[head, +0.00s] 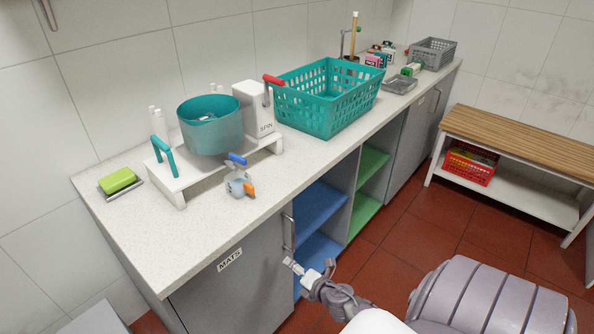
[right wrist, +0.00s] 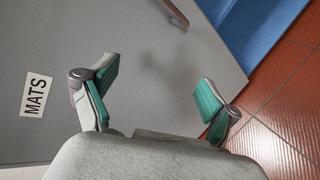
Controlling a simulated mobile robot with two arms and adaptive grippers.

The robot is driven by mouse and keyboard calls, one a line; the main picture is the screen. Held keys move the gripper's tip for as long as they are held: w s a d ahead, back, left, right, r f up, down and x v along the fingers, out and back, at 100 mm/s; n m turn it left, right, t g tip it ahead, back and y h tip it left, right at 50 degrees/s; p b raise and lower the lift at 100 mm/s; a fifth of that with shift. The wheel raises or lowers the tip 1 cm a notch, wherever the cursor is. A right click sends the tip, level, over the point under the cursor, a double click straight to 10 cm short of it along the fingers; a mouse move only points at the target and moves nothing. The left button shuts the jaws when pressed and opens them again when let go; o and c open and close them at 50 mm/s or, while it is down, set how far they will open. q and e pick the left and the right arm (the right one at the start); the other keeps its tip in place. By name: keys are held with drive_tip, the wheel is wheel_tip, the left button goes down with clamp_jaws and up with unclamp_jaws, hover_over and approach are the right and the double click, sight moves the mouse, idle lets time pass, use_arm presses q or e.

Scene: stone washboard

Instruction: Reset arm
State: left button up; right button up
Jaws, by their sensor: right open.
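My right gripper (head: 309,267) is low in the head view, in front of the counter near the MATS cabinet door (head: 240,290). In the right wrist view its two teal-padded fingers (right wrist: 158,82) are spread wide with nothing between them. Beyond them are the grey door (right wrist: 150,110), its MATS label (right wrist: 36,95) at the left and a bar handle (right wrist: 172,12) at the top. The door appears shut. My left gripper is not in view.
On the counter (head: 130,230) stand a teal bowl in a white spin device (head: 211,125), a small blue-and-orange item (head: 238,182), a green sponge (head: 118,180) and a teal basket (head: 328,108). Open blue shelves (head: 318,205) adjoin the door. A wooden bench (head: 520,140) stands right; red floor lies between.

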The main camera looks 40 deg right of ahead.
drive_tip(key=shift+f, duration=0.1)
idle(0.5)
drive_tip(key=s+a+f+m+g, duration=0.3)
drive_tip(key=s+f+m, duration=0.2)
drive_tip(key=s+f, duration=0.35)
drive_tip(key=s+a+f+m+g, duration=0.2)
drive_tip(key=s+a+f+m, duration=0.2)
drive_tip(key=s+f, duration=0.4)
drive_tip(key=s+a+f+m+g+y, duration=0.1)
drive_tip(key=s+a+f+m+g, duration=0.2)
drive_tip(key=s, duration=0.8)
drive_tip(key=s+a+f+m+g+y, duration=0.1)
drive_tip(key=s+a+f+m+g, duration=0.2)
drive_tip(key=s+a+f+m, duration=0.3)
drive_tip(key=s+a+f, duration=0.2)
drive_tip(key=s, duration=0.3)
drive_tip(key=shift+a+f+g, duration=0.25)
drive_tip(key=shift+f+g, duration=0.05)
drive_tip(key=shift+f, duration=0.05)
